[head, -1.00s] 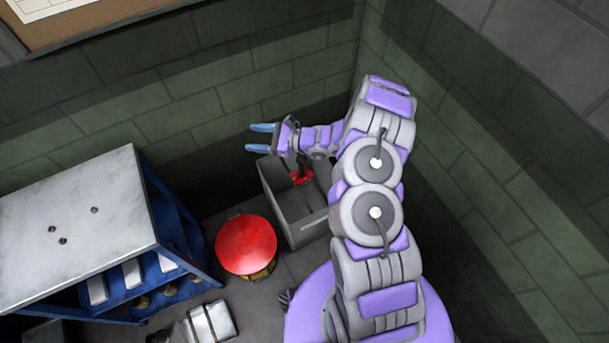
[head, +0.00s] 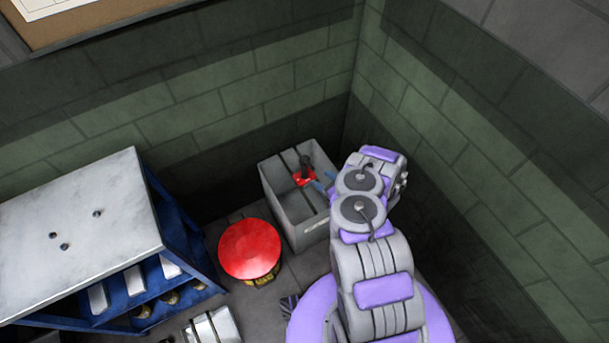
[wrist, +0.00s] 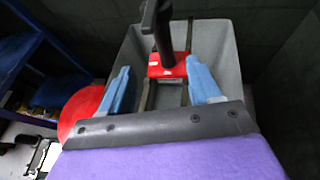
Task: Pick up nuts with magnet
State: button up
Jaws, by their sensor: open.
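A red magnet tool with a black upright handle (head: 306,173) sits in the upper part of the grey bin (head: 313,225). In the wrist view its red base (wrist: 168,66) and dark handle (wrist: 158,25) show straight ahead, between and beyond my fingertips. My gripper (wrist: 163,84) is open and empty, with its two blue fingers apart over the near side of the bin. Three small dark nuts (head: 62,240) appear to lie on the grey tabletop (head: 90,205) at left.
A red round-topped stool or drum (head: 249,249) stands left of the bin. The blue-framed table (head: 185,235) has shelves with white and brass items. A silver box (head: 212,326) lies on the floor. Brick walls close in the corner behind the bin.

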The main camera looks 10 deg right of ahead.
aim_at(307, 170)
jog(key=b+x, duration=0.2)
jog(key=x, duration=0.7)
jog(key=shift+w+a+f, duration=0.1)
jog(key=shift+w+f, duration=0.05)
jog(key=shift+w, duration=0.1)
jog(key=x, duration=0.1)
jog(key=b+x, duration=0.1)
jog(key=x, duration=0.1)
jog(key=b+x, duration=0.1)
jog(key=shift+w+f, duration=0.35)
jog(key=shift+f, duration=0.05)
jog(key=shift+w+f+b, duration=0.1)
jog(key=shift+w+b, duration=0.15)
jog(key=shift+b, duration=0.05)
grip_shut()
